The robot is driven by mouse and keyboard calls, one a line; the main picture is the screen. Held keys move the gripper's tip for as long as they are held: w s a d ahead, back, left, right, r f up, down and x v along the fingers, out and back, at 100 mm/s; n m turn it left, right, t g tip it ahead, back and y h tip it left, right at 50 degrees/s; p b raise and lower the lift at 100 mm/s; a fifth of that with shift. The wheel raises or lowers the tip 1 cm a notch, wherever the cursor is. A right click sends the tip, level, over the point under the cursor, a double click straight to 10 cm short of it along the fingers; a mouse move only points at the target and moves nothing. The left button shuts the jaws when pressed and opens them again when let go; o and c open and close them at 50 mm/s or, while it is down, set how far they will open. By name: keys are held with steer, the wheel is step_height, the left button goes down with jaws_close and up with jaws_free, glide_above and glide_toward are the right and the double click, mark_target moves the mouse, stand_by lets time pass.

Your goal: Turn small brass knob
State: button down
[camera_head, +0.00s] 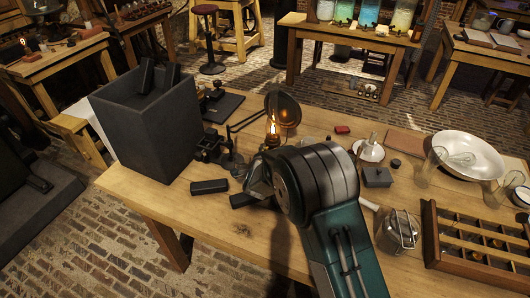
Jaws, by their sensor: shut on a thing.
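My gripper (258,182) is low over the middle of the wooden table, seen from behind with my teal and grey arm in front of it. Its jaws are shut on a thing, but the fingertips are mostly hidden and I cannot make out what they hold. I cannot pick out the small brass knob. A dark apparatus (209,146) with small metal fittings stands just beyond and left of the gripper. A dark block (209,186) lies left of the gripper, and another dark piece (242,201) shows just below it.
A tall dark open box (138,130) stands at the left of the wooden table (190,212). A lit lamp (273,131) with a round reflector (284,106) stands behind the gripper. A white bowl (468,153), a metal lantern (398,232) and a compartment tray (430,235) are at right.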

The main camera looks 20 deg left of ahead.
steer(key=n+g+h, duration=0.2)
steer(key=n+h, duration=0.1)
steer(key=shift+a+f+n, duration=0.15)
steer(key=shift+a+n, duration=0.05)
steer(key=shift+n, duration=0.1)
stand_by(0.6)
steer(key=shift+c, duration=2.4)
jaws_free()
steer(key=shift+a, duration=0.1)
steer(key=v, duration=1.2)
